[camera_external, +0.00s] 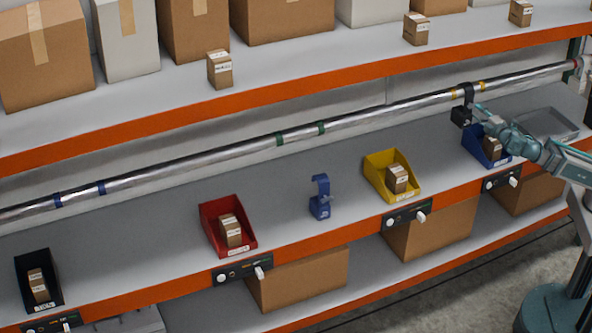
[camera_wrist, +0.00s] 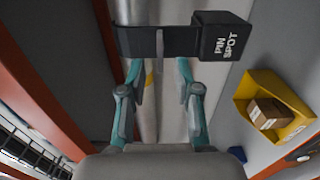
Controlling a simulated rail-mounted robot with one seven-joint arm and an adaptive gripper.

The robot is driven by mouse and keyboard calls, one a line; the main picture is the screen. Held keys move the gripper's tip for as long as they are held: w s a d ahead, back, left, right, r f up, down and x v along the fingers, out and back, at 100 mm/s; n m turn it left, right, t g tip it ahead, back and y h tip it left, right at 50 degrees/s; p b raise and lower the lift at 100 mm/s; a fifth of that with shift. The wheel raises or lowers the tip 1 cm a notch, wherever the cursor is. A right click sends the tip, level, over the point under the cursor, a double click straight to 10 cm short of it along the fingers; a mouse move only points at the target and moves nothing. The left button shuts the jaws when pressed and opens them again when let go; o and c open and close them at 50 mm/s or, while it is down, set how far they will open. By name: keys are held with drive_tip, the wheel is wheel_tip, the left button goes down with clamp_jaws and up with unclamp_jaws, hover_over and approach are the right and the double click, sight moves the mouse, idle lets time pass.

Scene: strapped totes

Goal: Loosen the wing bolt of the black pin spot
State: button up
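The black pin spot (camera_external: 461,116) hangs by its black hook clamp (camera_external: 469,92) on the silver pipe, at the right in the external view. In the wrist view the lamp body (camera_wrist: 222,38), lettered "PIN SPOT", is at the top, with its clamp band (camera_wrist: 160,42) across the pipe. My gripper (camera_external: 480,109) is close beside the clamp. In the wrist view my gripper (camera_wrist: 158,72) has its two fingers apart, with pipe between them and their tips near the band.
The pipe (camera_external: 230,151) runs along the shelf with coloured tape bands. Below are a blue bin (camera_external: 473,143), yellow bin (camera_external: 377,163), red bin (camera_external: 212,222) and black bin (camera_external: 27,268). A blue hooked lamp (camera_external: 320,204) stands on the shelf. A grey tray (camera_external: 563,122) lies far right.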

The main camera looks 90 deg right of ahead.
drive_tip(key=v, duration=0.9)
